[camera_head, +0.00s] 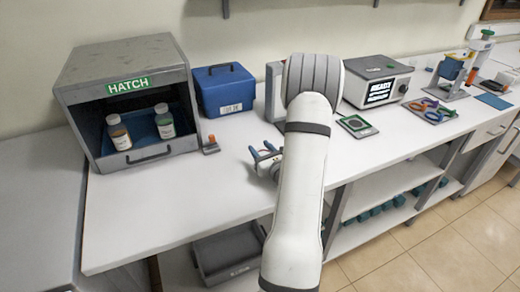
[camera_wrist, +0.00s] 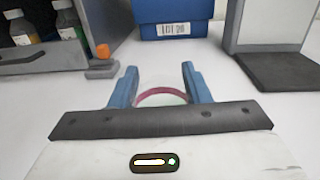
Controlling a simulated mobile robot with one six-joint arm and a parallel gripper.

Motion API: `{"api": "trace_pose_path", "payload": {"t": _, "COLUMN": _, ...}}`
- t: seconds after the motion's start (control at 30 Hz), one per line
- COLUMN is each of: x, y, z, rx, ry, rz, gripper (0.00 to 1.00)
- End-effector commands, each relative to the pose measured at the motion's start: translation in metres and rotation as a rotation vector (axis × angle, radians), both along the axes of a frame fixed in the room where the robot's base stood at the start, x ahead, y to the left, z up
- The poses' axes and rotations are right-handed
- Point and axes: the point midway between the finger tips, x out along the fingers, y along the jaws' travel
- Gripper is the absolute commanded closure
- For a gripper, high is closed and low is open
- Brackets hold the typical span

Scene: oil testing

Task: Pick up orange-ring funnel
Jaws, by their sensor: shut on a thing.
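My gripper (camera_wrist: 160,72) has its two blue fingers either side of a clear, round piece with a pinkish-red rim (camera_wrist: 160,91) and is shut on it. The rim looks pinkish-red rather than orange in the wrist view. The lower part of the piece is hidden behind the gripper body. In the head view my gripper (camera_head: 264,154) is over the white bench, left of my arm, and the held piece cannot be made out. Several coloured rings (camera_head: 431,110) lie at the right of the bench; I cannot tell which of them is an orange-ring funnel.
A grey hatch box (camera_head: 125,68) with two bottles stands at the left, beside a small orange-topped block (camera_head: 210,145) and a blue box (camera_head: 225,90). A display device (camera_head: 377,82) and a green-edged pad (camera_head: 357,126) are right of my arm. The front-left bench is clear.

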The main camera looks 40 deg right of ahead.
Motion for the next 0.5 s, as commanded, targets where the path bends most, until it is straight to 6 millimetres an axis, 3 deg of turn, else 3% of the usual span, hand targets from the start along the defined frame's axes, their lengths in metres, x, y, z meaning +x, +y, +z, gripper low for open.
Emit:
{"api": "trace_pose_path", "payload": {"t": 0.27, "x": 0.0003, "y": 0.0002, "z": -0.0038, "rx": 0.000, "ry": 0.000, "rz": 0.001, "gripper": 0.81}}
{"api": "trace_pose_path", "payload": {"t": 0.3, "x": 0.0004, "y": 0.0003, "z": -0.0038, "rx": 0.000, "ry": 0.000, "rz": 0.001, "gripper": 0.56}}
{"api": "trace_pose_path", "payload": {"t": 0.5, "x": 0.0004, "y": 0.0006, "z": -0.0026, "rx": 0.000, "ry": 0.000, "rz": 0.001, "gripper": 0.40}}
